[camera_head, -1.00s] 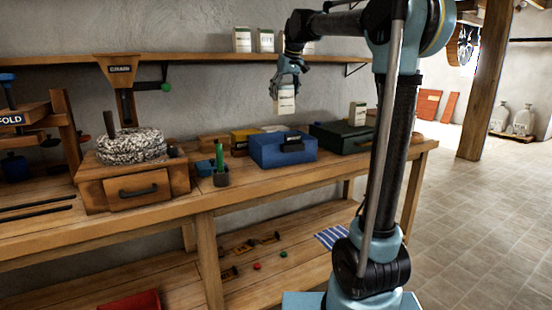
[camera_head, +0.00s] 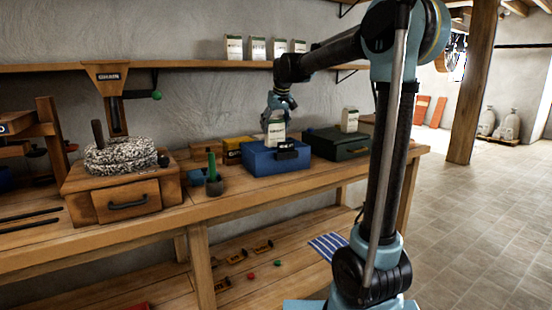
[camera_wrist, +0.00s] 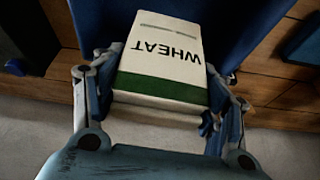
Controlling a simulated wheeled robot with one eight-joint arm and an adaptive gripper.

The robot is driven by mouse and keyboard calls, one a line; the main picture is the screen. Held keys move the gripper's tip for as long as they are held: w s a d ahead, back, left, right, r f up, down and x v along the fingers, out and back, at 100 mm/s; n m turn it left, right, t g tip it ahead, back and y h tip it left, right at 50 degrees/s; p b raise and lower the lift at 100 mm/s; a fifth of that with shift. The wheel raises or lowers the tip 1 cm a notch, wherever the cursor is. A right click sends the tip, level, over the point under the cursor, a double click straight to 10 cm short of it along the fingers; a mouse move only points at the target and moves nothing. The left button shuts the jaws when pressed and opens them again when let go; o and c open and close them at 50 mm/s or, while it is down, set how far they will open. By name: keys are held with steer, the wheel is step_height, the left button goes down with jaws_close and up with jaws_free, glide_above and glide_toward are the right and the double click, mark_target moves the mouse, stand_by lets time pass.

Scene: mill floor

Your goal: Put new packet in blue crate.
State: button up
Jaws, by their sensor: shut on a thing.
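My gripper (camera_head: 277,108) is shut on a white packet (camera_head: 276,133) with a green band. In the wrist view the packet (camera_wrist: 160,55) reads "WHEAT" and sits between the two fingers (camera_wrist: 158,100). The blue crate (camera_head: 262,162) stands on the workbench directly below the packet, and it fills the background behind the packet in the wrist view (camera_wrist: 235,25). The packet's lower end is at the crate's top in the head view. I cannot tell whether it touches the crate's floor. The crate's inside is hidden in the head view.
A dark green crate (camera_head: 335,147) with a similar packet (camera_head: 350,120) stands just right of the blue crate. Several packets (camera_head: 257,48) stand on the wall shelf. A grain mill (camera_head: 122,185) stands farther left.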

mark_target(275, 145)
steer(key=shift+f, duration=4.15)
steer(key=shift+f, duration=0.1)
steer(key=o, duration=1.4)
steer(key=shift+c, duration=0.2)
